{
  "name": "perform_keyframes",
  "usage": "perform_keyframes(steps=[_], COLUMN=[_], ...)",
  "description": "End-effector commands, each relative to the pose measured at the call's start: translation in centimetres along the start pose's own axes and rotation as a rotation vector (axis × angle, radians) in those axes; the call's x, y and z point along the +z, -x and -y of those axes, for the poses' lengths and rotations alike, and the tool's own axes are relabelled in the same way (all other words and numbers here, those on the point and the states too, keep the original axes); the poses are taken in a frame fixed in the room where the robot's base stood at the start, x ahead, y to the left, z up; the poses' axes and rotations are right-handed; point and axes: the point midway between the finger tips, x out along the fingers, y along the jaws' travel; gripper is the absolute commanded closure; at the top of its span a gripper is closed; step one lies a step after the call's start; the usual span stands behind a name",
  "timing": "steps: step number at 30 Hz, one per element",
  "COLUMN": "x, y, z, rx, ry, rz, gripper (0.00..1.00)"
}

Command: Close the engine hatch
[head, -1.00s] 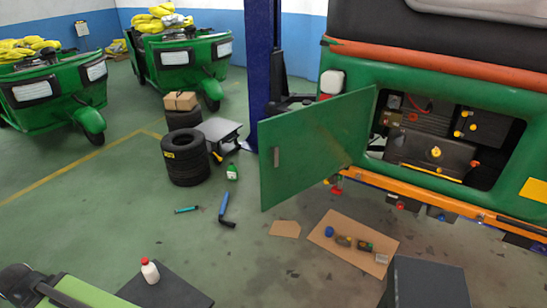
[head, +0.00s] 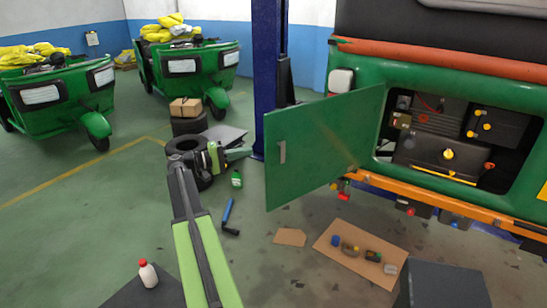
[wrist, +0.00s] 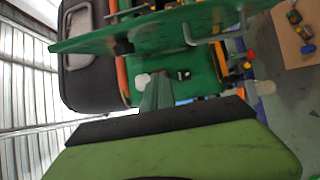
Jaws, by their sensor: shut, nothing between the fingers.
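The green engine hatch door (head: 322,148) stands swung open, out from the left side of the engine opening. A small grey handle (head: 282,152) is on its face. The engine bay (head: 450,140) of the green rickshaw is exposed, with yellow caps and dark boxes inside. My gripper (head: 238,154) is shut and empty, left of the hatch door and apart from it in the head view. In the wrist view, the hatch door (wrist: 160,32) crosses the top, with the grey-green finger (wrist: 158,95) of my gripper below it.
A blue lift post (head: 268,75) stands behind the hatch. Tyres (head: 188,126) are stacked behind my arm. Cardboard with parts (head: 358,252), a dark box (head: 440,285), a blue-handled tool (head: 228,212) and a white bottle (head: 148,275) are on the floor. Open floor lies at left.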

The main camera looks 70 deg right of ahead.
Motion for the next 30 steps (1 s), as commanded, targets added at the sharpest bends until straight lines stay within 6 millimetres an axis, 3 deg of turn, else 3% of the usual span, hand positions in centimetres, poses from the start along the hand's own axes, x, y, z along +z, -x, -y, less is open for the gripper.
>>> perform_keyframes(steps=[5,17,21,30], x=[0.1,0.1,2.9,4.0], y=[-1.9,-10.4,-10.6,-10.9], z=[0.0,0.1,0.1,0.1], rx=[-0.002,-0.004,-0.004,-0.004], ry=[0.001,0.001,0.001,0.001], rz=[0.002,0.002,0.0,-0.001], gripper=[1.0,1.0,1.0,1.0])
